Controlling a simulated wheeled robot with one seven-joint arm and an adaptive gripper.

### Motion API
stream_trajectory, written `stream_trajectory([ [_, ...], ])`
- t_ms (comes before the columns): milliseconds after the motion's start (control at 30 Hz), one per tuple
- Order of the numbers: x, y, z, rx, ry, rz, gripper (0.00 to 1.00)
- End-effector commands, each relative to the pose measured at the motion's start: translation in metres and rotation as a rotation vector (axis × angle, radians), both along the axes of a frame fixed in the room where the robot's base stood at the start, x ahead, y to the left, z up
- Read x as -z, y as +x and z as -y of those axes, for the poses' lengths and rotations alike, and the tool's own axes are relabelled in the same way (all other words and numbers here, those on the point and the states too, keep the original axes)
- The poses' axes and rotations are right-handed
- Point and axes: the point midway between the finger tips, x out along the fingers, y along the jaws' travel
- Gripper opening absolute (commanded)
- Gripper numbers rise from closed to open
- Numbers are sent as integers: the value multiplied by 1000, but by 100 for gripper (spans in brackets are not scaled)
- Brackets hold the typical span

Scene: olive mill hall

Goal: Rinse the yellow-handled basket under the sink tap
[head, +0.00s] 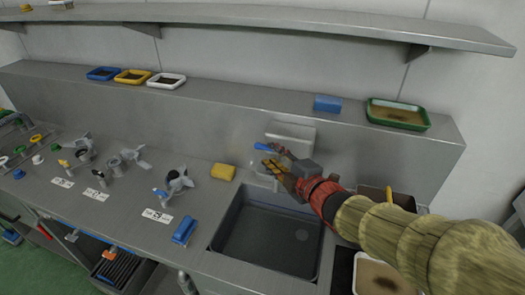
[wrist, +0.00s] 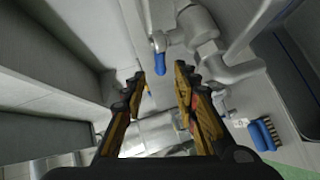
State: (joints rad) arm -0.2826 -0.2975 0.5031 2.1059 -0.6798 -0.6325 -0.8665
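The sink basin (head: 268,240) is dark grey and sunk into the steel counter; it looks empty. The tap is mostly hidden by my gripper in the head view; its blue lever (head: 266,147) sticks out there. In the wrist view a grey fitting carries a blue-tipped lever (wrist: 160,53), just beyond and between my fingertips. My gripper (wrist: 160,72) is open and empty, over the back of the sink in the head view (head: 275,168). A container with a yellow handle (head: 389,194) stands right of the sink, partly behind my arm; it may be the basket.
A yellow sponge (head: 223,171) and a blue brush (head: 184,230) lie left of the sink. A tray with pale contents (head: 378,277) is at the lower right. A green tray (head: 397,115) and a blue block (head: 327,103) stand on the ledge. Metal parts (head: 175,183) crowd the left counter.

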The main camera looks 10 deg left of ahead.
Motion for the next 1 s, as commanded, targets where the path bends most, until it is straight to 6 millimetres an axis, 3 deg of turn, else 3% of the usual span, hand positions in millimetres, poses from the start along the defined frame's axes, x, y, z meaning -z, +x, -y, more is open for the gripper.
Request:
stream_trajectory([
  [500,16,51,-40,3,0,-5,29],
  [867,15,55,-43,4,1,-4,29],
  [1000,15,55,-43,4,1,-4,22],
])
